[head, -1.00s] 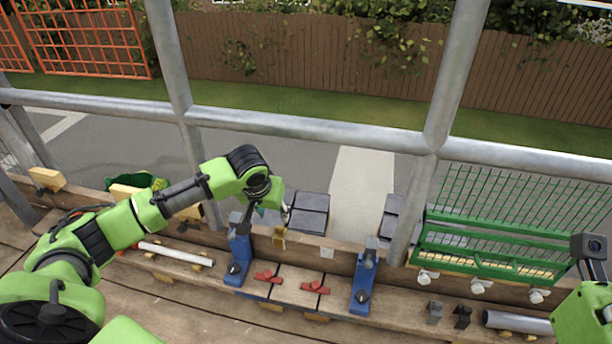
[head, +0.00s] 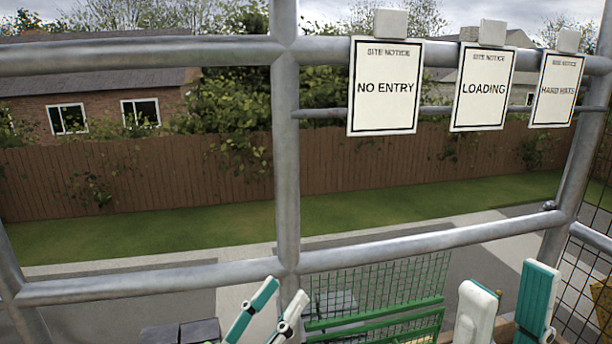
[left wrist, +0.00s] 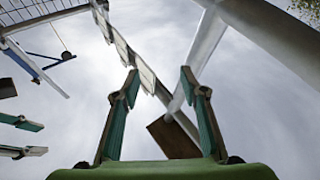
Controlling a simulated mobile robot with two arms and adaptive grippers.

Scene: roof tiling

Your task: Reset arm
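My left gripper (head: 286,291) stands at the bottom of the head view, left of centre, with its teal and white fingers pointing up. In the left wrist view its two fingers (left wrist: 159,72) are well apart, with nothing held between them. My right gripper (head: 509,276) is at the bottom right of the head view, its fingers upright, wide apart and empty. Two more finger shapes, seemingly the right gripper's, show at the left edge of the left wrist view (left wrist: 22,137). Both arms below the grippers are out of the head view.
Grey scaffold rails (head: 150,281) and a post (head: 286,150) stand in front of me. Notices reading "NO ENTRY" (head: 387,88), "LOADING" (head: 484,90) and "HARD HATS" (head: 557,92) hang on the upper rail. A green rack (head: 375,322) and dark tiles (head: 198,331) show low down.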

